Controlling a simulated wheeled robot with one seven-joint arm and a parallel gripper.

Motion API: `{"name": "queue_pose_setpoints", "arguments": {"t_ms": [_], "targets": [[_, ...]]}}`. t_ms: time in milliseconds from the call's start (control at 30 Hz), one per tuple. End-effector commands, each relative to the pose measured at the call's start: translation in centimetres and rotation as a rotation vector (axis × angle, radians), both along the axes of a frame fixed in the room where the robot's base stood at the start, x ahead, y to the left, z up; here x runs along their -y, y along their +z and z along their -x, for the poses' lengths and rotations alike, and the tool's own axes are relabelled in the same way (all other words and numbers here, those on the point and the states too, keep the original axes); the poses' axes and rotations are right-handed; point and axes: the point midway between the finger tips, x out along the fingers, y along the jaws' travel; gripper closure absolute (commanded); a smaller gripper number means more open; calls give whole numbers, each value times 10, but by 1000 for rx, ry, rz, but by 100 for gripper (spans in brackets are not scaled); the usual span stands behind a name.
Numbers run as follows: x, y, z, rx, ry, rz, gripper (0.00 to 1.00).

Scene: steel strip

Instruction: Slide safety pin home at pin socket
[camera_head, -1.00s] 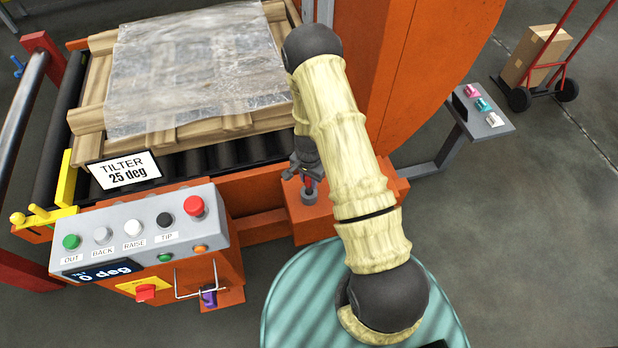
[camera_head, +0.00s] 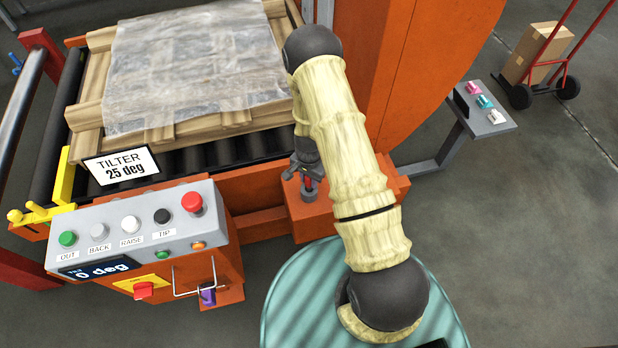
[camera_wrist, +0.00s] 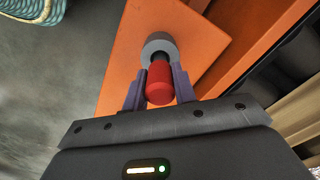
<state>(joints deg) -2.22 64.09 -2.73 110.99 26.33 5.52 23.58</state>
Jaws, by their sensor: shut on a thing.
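The safety pin shows its red grip (camera_wrist: 160,84) in the wrist view, between the two fingers of my gripper (camera_wrist: 160,90), which is shut on it. The grey pin socket (camera_wrist: 158,44) is a round collar on the orange block (camera_wrist: 195,40), directly beyond the red grip and in line with it. The pin's shank is hidden, so I cannot tell how deep it sits. In the head view, my gripper (camera_head: 306,178) is upright over the orange block (camera_head: 310,213), with a bit of red showing between the fingers.
The control panel (camera_head: 140,235) with coloured buttons and a "0 deg" display stands left of the block. A wrapped pallet load (camera_head: 195,65) lies on the rollers behind. A small grey shelf (camera_head: 490,122) with coloured items is at the right. Open floor lies at the right.

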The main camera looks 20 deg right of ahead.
Motion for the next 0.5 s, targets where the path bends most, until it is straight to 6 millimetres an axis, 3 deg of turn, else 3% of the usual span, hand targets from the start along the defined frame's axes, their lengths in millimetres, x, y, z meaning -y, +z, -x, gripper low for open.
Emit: {"name": "queue_pose_setpoints", "arguments": {"t_ms": [100,133,233,500], "targets": [[0,-3,0,1,0,-1,100],[0,-2,0,1,0,-1,69],[0,-2,0,1,0,-1,49],[0,-2,0,0,0,0,48]]}}
